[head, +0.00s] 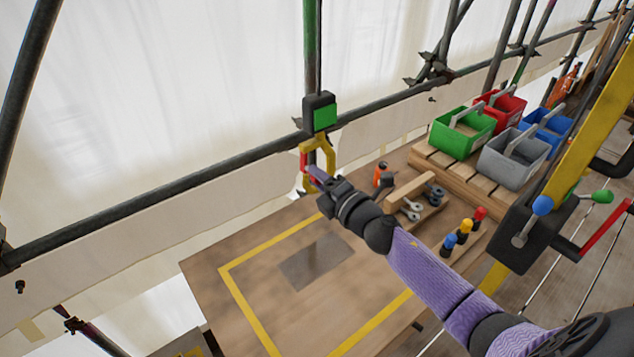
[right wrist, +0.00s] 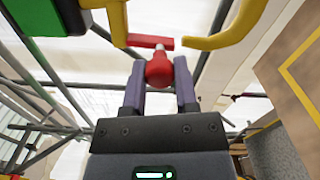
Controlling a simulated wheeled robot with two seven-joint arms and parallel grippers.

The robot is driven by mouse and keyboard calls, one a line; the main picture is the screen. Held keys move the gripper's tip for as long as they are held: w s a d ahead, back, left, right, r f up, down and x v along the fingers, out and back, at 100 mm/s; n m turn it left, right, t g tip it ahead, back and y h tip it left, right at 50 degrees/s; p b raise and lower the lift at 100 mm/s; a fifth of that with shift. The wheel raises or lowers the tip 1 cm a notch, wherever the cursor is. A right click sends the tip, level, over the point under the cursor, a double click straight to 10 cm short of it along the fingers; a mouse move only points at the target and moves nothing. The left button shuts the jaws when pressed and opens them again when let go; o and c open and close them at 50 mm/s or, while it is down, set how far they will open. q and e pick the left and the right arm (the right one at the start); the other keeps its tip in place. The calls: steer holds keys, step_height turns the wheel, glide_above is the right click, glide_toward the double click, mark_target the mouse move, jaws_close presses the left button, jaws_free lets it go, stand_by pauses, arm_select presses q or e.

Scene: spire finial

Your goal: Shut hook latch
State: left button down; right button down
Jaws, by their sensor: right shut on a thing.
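A yellow hook (head: 331,157) hangs below a black and green box (head: 320,112) on the scaffold in the head view. Its red gate (head: 303,160) is on its left side. In the right wrist view, the red gate (right wrist: 150,41) lies nearly in line with the tip of the yellow hook (right wrist: 198,43), with a narrow gap showing between them. A red ball knob (right wrist: 160,70) sits on a short pale stem at the gate. My right gripper (right wrist: 160,76) is shut on the red knob, one finger on each side. My left gripper is out of view.
A scaffold tube (head: 180,190) runs behind the hook. Below is a wooden bench (head: 225,258) with a yellow outline and a grey patch. An orange-topped item (head: 380,172), several coloured pegs and coloured bins (head: 462,138) stand to the right.

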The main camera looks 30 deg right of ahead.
steer(key=shift+d+n, duration=0.1)
steer(key=shift+n, duration=0.3)
steer(key=shift+c, duration=1.9)
jaws_free()
steer(key=s+d+b, duration=0.1)
steer(key=s, duration=0.8)
steer(key=shift+s+d, duration=0.2)
steer(key=shift+s, duration=0.2)
steer(key=shift+f, duration=0.1)
